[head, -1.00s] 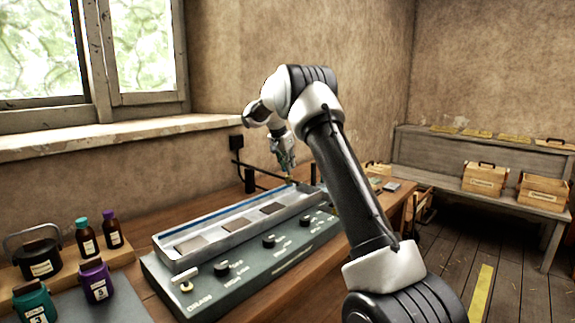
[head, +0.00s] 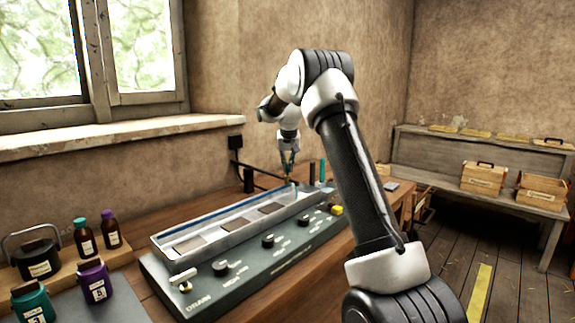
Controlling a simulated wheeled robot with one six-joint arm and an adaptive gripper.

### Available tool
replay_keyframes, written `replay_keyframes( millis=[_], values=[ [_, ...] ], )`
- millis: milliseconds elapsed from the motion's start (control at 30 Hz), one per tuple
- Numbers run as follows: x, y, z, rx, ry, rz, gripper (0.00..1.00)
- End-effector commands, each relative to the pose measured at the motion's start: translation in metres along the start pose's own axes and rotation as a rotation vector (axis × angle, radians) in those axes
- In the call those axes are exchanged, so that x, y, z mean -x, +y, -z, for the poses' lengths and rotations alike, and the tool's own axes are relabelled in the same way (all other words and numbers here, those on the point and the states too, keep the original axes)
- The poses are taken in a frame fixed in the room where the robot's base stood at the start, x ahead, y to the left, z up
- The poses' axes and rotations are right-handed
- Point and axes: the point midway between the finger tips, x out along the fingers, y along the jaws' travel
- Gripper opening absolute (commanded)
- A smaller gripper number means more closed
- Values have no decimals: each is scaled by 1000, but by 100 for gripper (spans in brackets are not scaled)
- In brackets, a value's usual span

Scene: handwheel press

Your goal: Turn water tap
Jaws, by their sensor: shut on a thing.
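The water tap (head: 289,181) is a small brass-coloured fitting at the end of a thin dark pipe (head: 258,170) over the far end of the long metal trough (head: 185,256). My gripper (head: 288,171) points down from above in the head view. It is shut on the tap, whose handle is largely hidden between the fingers. A pale bluish streak shows just below the tap, over the trough; it is too small to tell what it is.
A dark control panel (head: 250,283) with black knobs runs along the trough's front. Dark and teal posts (head: 322,171) stand close right of my gripper. Bottles and jars (head: 96,282) stand at the left.

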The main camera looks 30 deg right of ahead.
Motion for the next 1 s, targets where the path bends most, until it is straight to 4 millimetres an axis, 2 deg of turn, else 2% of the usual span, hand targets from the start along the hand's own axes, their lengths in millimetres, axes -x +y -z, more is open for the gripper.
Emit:
replay_keyframes(
  millis=[567,600,700,1000],
  values=[
    [0,0,0,30,-1,12,0],
    [0,0,0,30,-1,12,18],
    [0,0,0,30,-1,12,32],
    [1,0,0,30,0,12,32]
  ],
)
